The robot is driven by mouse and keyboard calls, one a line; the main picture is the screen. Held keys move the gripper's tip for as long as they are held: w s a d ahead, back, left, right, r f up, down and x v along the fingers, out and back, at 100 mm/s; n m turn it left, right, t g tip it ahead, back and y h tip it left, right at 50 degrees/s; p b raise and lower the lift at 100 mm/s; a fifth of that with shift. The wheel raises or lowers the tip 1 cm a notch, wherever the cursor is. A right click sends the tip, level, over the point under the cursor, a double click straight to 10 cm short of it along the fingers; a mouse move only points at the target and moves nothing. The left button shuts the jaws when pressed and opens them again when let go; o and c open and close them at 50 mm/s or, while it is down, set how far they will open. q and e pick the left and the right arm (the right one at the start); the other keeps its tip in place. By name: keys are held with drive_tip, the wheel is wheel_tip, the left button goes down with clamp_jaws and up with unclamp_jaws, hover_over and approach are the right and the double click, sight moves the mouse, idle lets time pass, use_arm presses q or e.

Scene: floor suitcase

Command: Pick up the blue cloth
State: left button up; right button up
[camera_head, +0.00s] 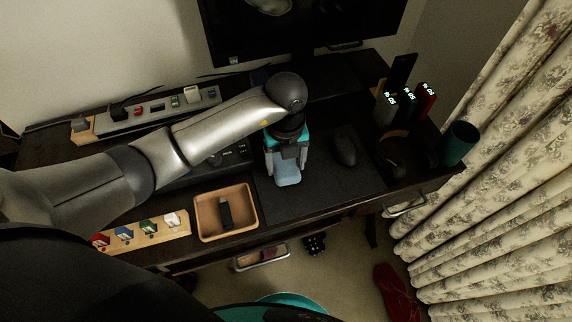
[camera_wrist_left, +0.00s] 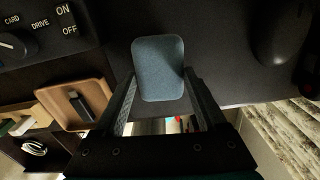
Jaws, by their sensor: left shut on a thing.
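The blue cloth (camera_head: 288,176) is a small, flat, rounded rectangle above the dark desk mat. It also shows in the left wrist view (camera_wrist_left: 158,68), at the fingertips. My left gripper (camera_head: 287,166) reaches down over the mat and is shut on the cloth, with its fingers at the cloth's two sides. The fingers also show in the left wrist view (camera_wrist_left: 165,98). Whether the cloth still touches the mat is hard to tell. My right gripper is not in view.
A wooden tray (camera_head: 201,222) with a dark stick inside is left of the mat (camera_head: 325,195). A black mouse (camera_head: 344,147) lies to the right. A monitor (camera_head: 310,28) stands behind. A teal cup (camera_head: 460,143) and several lit devices are at the right end.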

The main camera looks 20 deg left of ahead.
sight(286, 166)
use_arm(q)
wheel_tip(286, 166, up, 18)
drive_tip(key=p, duration=0.3)
drive_tip(key=shift+p, duration=0.3)
drive_tip(key=o, duration=0.8)
drive_tip(key=c, duration=0.7)
